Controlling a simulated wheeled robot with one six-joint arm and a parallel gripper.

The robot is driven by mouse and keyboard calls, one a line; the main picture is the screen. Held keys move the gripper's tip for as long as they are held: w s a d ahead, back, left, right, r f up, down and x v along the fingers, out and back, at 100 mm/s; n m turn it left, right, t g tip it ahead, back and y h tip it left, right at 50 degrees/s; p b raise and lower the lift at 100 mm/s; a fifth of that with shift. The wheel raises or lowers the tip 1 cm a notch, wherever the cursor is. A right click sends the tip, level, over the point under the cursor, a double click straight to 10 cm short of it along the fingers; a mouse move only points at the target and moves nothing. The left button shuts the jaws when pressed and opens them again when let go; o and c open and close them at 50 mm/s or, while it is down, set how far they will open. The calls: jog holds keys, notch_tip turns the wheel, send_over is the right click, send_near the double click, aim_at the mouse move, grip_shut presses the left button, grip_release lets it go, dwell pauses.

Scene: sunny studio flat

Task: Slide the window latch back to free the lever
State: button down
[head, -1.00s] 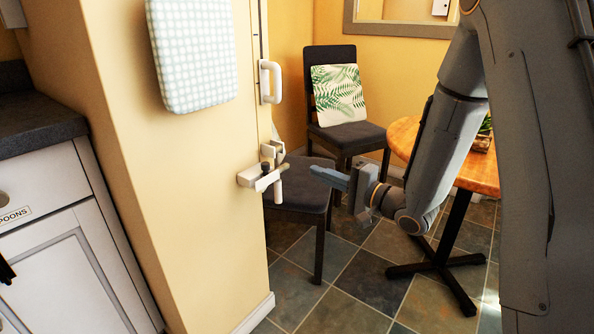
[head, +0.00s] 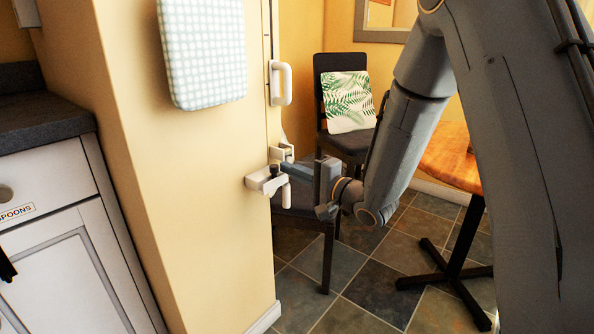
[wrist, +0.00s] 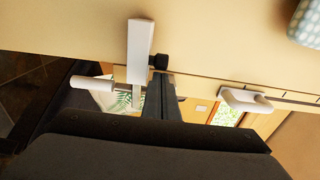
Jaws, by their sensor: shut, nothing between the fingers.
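The white window latch (head: 260,182) sticks out from the edge of the cream wall, with a small black knob (head: 273,170) on it. A white lever (head: 286,196) hangs just right of it. In the wrist view the white latch bar (wrist: 140,42), black knob (wrist: 158,62) and white lever (wrist: 88,82) show near the fingertips. My gripper (head: 284,167) is shut and empty, its tips right beside the knob. I cannot tell whether they touch it. The fingers (wrist: 163,82) hide part of the latch area in the wrist view.
A white handle (head: 281,83) sits above the latch on the same edge. A checked pad (head: 203,50) hangs on the wall. A dark chair with a leaf cushion (head: 346,101) and a round wooden table (head: 450,158) stand behind my arm. Tiled floor is open below.

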jog(key=shift+s, duration=0.1)
jog(key=s+a+p, duration=0.1)
jog(key=p, duration=0.1)
jog(key=s+a+p, duration=0.1)
jog(key=s, duration=0.1)
jog(key=shift+s+a+r+p, duration=0.15)
jog(key=shift+s+a+p, duration=0.05)
jog(key=shift+a+p, duration=0.15)
jog(key=shift+s+a, duration=0.2)
jog(key=shift+s, duration=0.05)
jog(key=shift+a, duration=0.1)
jog(key=shift+w+d+p, duration=0.3)
jog(key=shift+d+p, duration=0.05)
jog(key=shift+d, duration=0.15)
jog(key=p, duration=0.2)
send_near(277, 177)
jog(key=d, duration=0.1)
jog(key=d+r, duration=0.1)
jog(key=s+d+r, duration=0.1)
jog(key=d, duration=0.1)
